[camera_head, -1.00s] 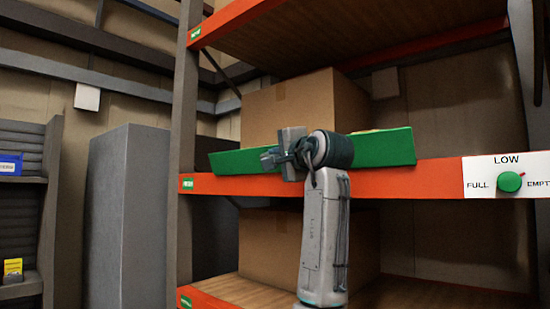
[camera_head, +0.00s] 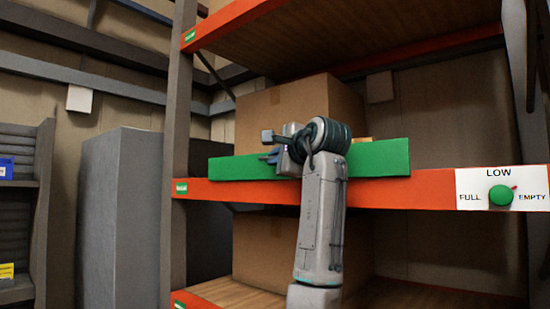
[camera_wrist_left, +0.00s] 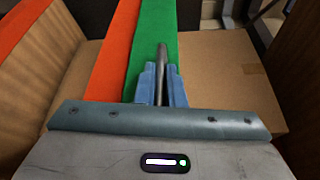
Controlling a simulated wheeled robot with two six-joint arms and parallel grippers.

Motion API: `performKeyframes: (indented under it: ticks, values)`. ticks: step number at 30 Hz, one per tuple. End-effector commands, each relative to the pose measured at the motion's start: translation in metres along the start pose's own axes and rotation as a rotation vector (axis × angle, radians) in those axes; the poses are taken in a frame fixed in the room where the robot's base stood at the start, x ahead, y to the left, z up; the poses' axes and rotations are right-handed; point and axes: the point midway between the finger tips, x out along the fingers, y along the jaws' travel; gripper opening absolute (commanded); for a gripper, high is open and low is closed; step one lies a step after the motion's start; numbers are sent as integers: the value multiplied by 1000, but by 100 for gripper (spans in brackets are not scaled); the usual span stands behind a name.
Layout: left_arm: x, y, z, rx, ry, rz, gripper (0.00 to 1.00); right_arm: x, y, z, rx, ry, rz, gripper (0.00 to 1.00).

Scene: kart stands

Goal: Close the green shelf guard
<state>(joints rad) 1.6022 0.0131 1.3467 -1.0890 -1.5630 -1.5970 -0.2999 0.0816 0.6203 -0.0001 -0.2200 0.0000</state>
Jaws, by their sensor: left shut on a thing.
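The green shelf guard (camera_head: 380,160) is a long green board along the front of the middle orange shelf. It stands nearly upright just above the orange beam and runs almost parallel to it. My left gripper (camera_head: 270,147) is in front of the guard, left of its middle. In the left wrist view, its blue fingers (camera_wrist_left: 161,84) are shut on a dark grey bar (camera_wrist_left: 161,70) at the green guard (camera_wrist_left: 152,40). The arm hides the middle of the guard. My right gripper is not in view.
A cardboard box (camera_head: 300,108) sits behind the guard, and another box (camera_head: 265,250) is on the shelf below. A grey upright post (camera_head: 177,110) is left of the guard. A white label with a green knob (camera_head: 501,195) is on the beam at right.

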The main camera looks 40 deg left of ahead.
Motion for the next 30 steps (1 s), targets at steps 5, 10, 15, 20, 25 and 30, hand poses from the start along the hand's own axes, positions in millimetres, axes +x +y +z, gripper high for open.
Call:
performKeyframes:
  ticks: [5,10,15,20,25,30]
  values:
    - [0,-1,0,-1,1,-1,0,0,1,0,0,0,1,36]
    - [0,-1,0,-1,1,-2,31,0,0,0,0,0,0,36]
    - [0,-1,0,-1,1,-1,31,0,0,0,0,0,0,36]
    - [-4,0,0,-2,1,-2,31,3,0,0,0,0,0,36]
    - [-28,4,-2,-3,4,-3,31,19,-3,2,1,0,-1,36]
    - [-64,4,-2,-2,4,-3,31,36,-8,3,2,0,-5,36]
